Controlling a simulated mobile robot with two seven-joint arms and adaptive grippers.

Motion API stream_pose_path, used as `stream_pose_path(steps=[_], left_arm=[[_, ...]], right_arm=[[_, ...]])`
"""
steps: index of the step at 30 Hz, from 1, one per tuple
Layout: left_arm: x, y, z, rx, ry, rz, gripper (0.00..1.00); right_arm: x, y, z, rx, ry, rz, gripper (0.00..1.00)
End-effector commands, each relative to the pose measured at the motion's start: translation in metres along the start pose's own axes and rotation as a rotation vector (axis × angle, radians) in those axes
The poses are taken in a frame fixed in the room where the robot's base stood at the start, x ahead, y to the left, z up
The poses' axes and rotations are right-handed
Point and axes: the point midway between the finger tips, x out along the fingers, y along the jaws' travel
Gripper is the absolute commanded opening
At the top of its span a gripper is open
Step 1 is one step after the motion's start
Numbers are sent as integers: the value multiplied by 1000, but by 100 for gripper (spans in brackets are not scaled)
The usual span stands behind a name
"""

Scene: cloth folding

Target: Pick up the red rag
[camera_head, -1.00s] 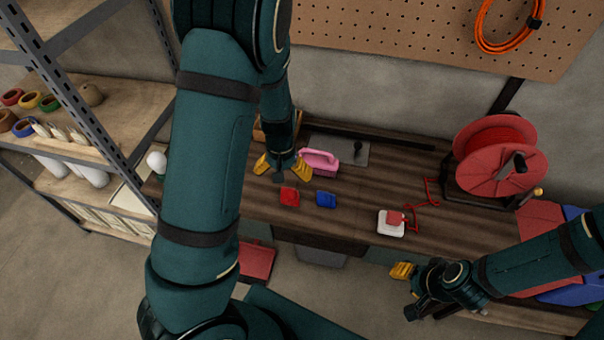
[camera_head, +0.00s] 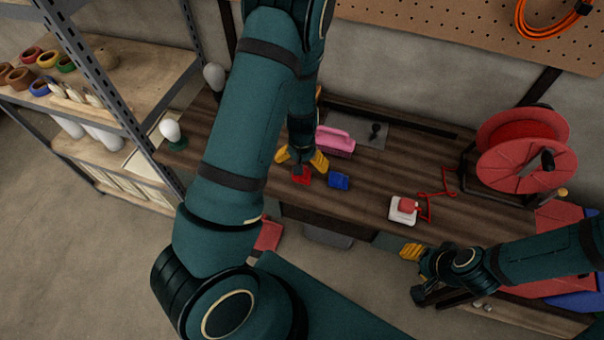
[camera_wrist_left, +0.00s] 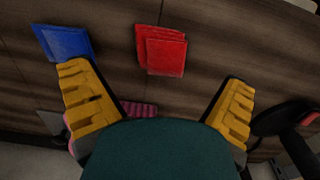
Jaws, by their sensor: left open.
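The red rag (camera_head: 301,177) is a small folded cloth lying flat on the brown wooden workbench. It also shows in the left wrist view (camera_wrist_left: 162,52), ahead of and between my yellow fingers. My left gripper (camera_head: 302,161) is open and empty, just above the rag's far edge in the head view. In the left wrist view its spread fingers (camera_wrist_left: 160,100) do not touch the rag. My right gripper (camera_head: 412,272) is at the bench's front edge on the right; its jaw opening is not clear.
A folded blue rag (camera_head: 338,181) lies close to the red one's right. A pink-handled brush (camera_head: 335,141) lies behind. A white box (camera_head: 403,212) with a red top, a red cord and a red reel (camera_head: 528,150) stand to the right.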

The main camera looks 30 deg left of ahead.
Motion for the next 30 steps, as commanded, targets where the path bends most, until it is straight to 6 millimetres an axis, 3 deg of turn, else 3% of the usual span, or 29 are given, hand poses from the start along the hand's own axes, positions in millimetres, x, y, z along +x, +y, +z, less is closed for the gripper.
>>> stream_pose_path(steps=[7, 17, 19, 21, 30], left_arm=[[35, 0, 2, -2, -2, 0, 100], [41, 1, 2, 0, 0, 0, 100], [41, 1, 2, 0, 0, 0, 75], [41, 1, 2, 0, 0, 0, 59], [40, 1, 2, 0, 0, 0, 59]], right_arm=[[2, 1, 0, 0, 0, 0, 47], [2, 1, 0, 0, 0, 0, 47], [2, 1, 0, 0, 0, 0, 47], [2, 1, 0, 0, 0, 0, 47], [2, 1, 0, 0, 0, 0, 47]])
